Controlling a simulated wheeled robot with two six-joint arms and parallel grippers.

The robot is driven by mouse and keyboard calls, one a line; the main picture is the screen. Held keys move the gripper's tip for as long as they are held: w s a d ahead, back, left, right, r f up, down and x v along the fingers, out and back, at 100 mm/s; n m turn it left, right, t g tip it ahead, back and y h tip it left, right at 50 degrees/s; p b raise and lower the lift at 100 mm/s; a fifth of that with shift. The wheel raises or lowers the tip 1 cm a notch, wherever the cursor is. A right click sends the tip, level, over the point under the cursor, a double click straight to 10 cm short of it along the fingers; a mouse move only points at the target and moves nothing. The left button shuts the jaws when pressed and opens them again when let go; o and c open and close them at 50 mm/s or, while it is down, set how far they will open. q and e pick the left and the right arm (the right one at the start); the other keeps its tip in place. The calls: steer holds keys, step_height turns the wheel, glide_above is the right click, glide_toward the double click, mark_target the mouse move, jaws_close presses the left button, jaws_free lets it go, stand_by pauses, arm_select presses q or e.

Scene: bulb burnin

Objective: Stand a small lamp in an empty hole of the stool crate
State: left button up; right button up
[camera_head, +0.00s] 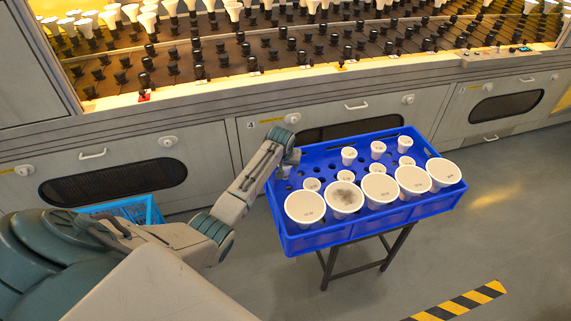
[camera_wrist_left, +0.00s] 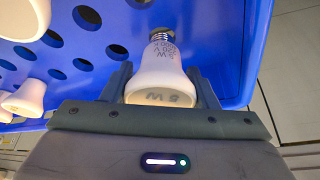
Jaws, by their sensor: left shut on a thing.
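My left gripper (camera_head: 291,160) is over the left end of the blue stool crate (camera_head: 350,233). In the left wrist view the gripper (camera_wrist_left: 161,84) is shut on a small white lamp (camera_wrist_left: 160,72), a finger on each side. The lamp's metal screw base points away from the wrist, toward the crate's perforated top (camera_wrist_left: 225,40). I cannot tell whether the base is in a hole or above it. An empty hole (camera_wrist_left: 117,50) shows beside it. Several small lamps (camera_head: 349,155) stand in the crate. My right gripper is out of view.
Large white lamps (camera_head: 380,187) fill the crate's front row; one (camera_head: 344,198) has a dark smudge. The crate rests on a dark stand (camera_head: 340,265). Behind it is a long rack (camera_head: 300,45) of sockets and lamps. A light blue crate (camera_head: 135,209) sits at the left.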

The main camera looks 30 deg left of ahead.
arm_select(q)
steer(key=shift+f+b, duration=0.45)
steer(key=shift+f, duration=0.75)
steer(key=o, duration=1.1)
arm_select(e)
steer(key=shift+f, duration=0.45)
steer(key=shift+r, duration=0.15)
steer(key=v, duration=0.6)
arm_select(q)
steer(key=p+v, duration=0.2)
steer(key=v, duration=0.9)
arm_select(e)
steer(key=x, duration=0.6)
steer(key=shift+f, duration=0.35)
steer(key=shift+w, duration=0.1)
